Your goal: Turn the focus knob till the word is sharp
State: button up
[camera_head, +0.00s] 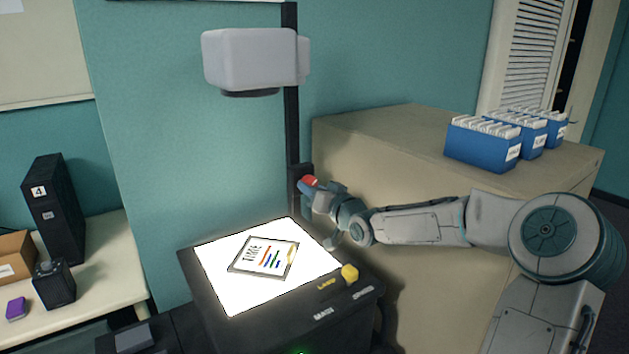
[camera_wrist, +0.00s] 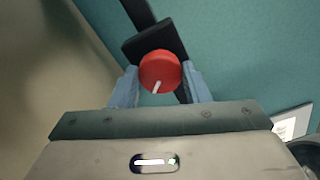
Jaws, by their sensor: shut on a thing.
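The red focus knob (camera_wrist: 160,68) sits on a dark bracket on the upright post. It has a white pointer line that points down and slightly left in the wrist view. It also shows as a small red spot in the head view (camera_head: 309,181). My gripper (camera_wrist: 160,83) is shut on the knob, with one blue-grey finger on each side. It also shows in the head view (camera_head: 316,189). The overhead projector's lit glass (camera_head: 215,262) carries a framed slide (camera_head: 262,258) with the word TIME and coloured bars. The projector head (camera_head: 250,58) is above. The projected word is not in view.
A yellow knob (camera_head: 349,273) marked LAMP is on the projector's front corner. A beige cabinet (camera_head: 400,130) with blue file boxes (camera_head: 480,152) stands behind my arm. A side table (camera_head: 110,250) at left holds a black tower (camera_head: 54,212).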

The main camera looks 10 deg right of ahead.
jog(key=shift+m, duration=0.6)
jog(key=o, duration=1)
jog(key=shift+c, duration=0.2)
jog(key=shift+f, duration=0.1)
